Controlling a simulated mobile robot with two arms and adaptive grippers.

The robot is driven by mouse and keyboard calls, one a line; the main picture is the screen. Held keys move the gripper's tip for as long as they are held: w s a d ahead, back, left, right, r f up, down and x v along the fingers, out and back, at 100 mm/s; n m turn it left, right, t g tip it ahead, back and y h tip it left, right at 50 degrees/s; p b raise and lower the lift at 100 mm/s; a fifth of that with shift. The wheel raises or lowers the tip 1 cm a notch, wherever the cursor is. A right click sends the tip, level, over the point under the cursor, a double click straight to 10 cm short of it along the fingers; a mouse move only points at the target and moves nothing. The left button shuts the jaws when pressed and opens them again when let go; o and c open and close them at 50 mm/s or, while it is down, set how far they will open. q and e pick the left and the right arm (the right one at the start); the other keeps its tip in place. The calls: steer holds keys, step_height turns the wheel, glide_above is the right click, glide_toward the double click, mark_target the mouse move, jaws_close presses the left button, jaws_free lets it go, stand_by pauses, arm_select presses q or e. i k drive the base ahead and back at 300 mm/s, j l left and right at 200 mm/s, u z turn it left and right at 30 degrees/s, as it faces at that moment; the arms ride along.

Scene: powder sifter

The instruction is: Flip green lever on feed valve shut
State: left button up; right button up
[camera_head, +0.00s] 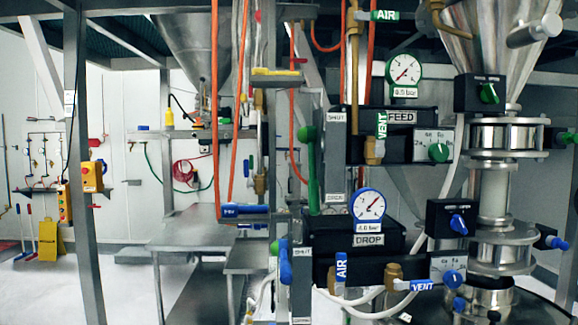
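The feed unit is a black box with a FEED label (401,117) right of centre. A gauge reading 0.5 bar (404,69) sits above it. At its left is a grey plate with a SHUT label (334,117) near the top and another label near the bottom. A long green lever (313,180) stands nearly upright beside this plate, with a rounded green end (307,134) at the height of SHUT. I cannot tell which end is its pivot. Neither of my grippers shows in this view.
Below is the DROP unit (369,240) with a blue lever (285,265) and gauge. Green AIR (384,15) and VENT (382,125) tags hang near FEED. A steel sifter column (494,190) stands right. Orange hoses, posts and a steel table (185,225) lie left.

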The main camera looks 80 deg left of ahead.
mark_target(307, 135)
steer(key=u, duration=2.25)
steer(key=i+j+z, duration=0.1)
steer(key=i+j, duration=0.5)
steer(key=i+j+z, duration=0.15)
steer(key=i+j, duration=0.4)
steer(key=j, duration=0.15)
